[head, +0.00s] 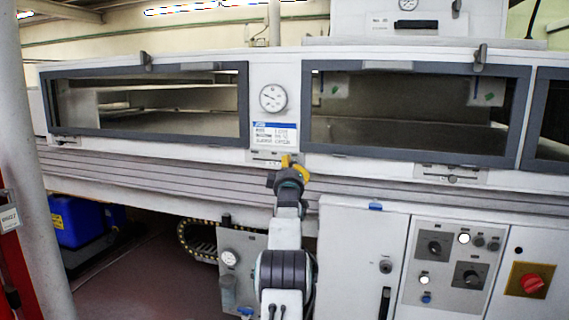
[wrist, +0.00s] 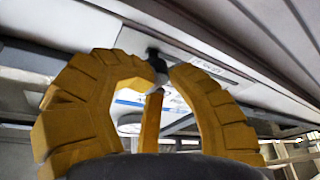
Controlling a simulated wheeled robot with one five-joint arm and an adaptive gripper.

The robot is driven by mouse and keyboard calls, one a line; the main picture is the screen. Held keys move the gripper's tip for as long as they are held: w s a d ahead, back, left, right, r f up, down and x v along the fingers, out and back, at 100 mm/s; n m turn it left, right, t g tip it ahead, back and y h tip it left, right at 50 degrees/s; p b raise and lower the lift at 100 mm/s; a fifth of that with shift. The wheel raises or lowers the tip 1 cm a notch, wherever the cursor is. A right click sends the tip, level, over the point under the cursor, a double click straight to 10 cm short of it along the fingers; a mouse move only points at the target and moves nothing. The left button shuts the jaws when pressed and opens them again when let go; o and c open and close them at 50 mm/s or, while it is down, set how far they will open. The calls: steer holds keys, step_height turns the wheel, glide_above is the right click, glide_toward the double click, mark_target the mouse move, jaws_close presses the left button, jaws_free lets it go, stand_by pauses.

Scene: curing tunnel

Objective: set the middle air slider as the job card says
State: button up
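The job card (head: 274,135) is a white sheet with a blue header below the round gauge, between the two large windows; its text is too small to read. The middle air slider's plate (head: 264,156) is just under the card, partly hidden by my gripper (head: 290,163). In the wrist view, the yellow fingers of my gripper (wrist: 161,72) curve in close around a small dark knob (wrist: 154,58) on a light plate. I cannot tell whether they touch or grip it. The slider's exact setting is not readable.
Similar sliders sit under the left window (head: 66,140) and the right window (head: 450,177). A ribbed ledge (head: 400,192) runs below them. A white cabinet (head: 350,250), a control panel (head: 445,265) and a red knob on yellow (head: 531,283) stand at lower right.

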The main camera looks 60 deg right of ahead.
steer(key=o, duration=0.5)
steer(key=shift+s+r, duration=0.2)
steer(key=shift+r, duration=0.3)
steer(key=shift+c, duration=0.2)
steer(key=shift+a+f, duration=0.1)
steer(key=shift+a, duration=0.05)
steer(key=shift+s+a+f, duration=0.1)
steer(key=shift+s, duration=0.1)
steer(key=shift+s+f, duration=0.2)
steer(key=shift+s, duration=0.1)
steer(key=w+a+v, duration=0.1)
steer(key=w+v, duration=0.1)
steer(key=v, duration=0.9)
steer(key=shift+a, duration=0.35)
steer(key=shift+d+f, duration=0.1)
steer(key=shift+d, duration=0.05)
